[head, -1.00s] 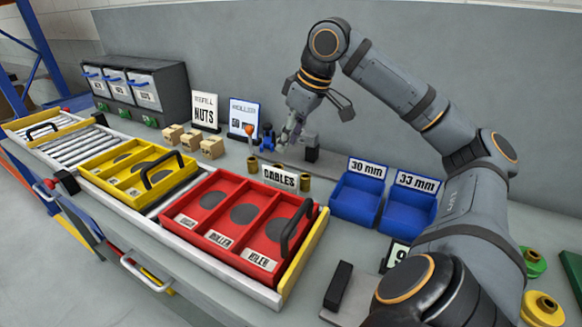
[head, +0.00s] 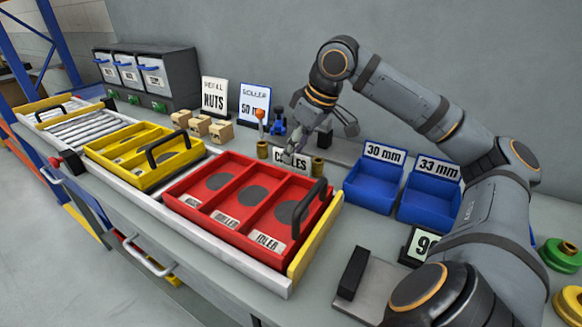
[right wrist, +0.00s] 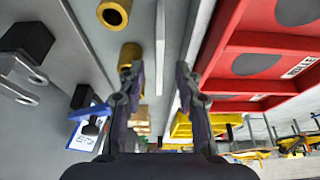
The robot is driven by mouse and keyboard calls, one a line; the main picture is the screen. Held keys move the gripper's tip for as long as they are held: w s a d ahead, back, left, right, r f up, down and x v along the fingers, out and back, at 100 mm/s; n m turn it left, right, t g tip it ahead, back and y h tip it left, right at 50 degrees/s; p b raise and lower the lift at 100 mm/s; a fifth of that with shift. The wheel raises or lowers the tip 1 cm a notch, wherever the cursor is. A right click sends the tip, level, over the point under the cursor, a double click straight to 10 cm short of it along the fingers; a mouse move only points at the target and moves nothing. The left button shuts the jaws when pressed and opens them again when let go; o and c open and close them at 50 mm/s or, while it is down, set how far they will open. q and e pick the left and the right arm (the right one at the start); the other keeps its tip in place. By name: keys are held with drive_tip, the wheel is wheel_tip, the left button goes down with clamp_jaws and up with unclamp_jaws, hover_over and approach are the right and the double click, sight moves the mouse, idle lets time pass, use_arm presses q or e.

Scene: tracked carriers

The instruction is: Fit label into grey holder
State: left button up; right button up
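The white label lettered CABLES (head: 292,158) stands upright on the bench behind the red tray. My right gripper (head: 291,154) is down at the label, and a finger covers the middle of its lettering. In the right wrist view my right gripper (right wrist: 158,82) has its two fingers apart. A thin pale strip between them may be the label edge-on; I cannot tell whether either finger touches it. I cannot single out the grey holder for sure. A grey bracket with a black block (right wrist: 28,42) shows at left in the right wrist view. My left gripper is out of view.
The red tray (head: 247,244) and yellow tray (head: 112,169) sit on the roller track in front. Brass bushings (head: 318,167) stand close to the label. Blue bins (head: 371,192) are to the right; small cardboard boxes (head: 220,131) and standing signs (head: 214,97) are to the left.

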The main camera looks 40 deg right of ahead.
sight(291, 166)
drive_tip(key=x, duration=0.3)
drive_tip(key=shift+f, duration=0.1)
drive_tip(key=shift+f+b, duration=0.15)
drive_tip(key=shift+b, duration=0.15)
idle(0.5)
clamp_jaws()
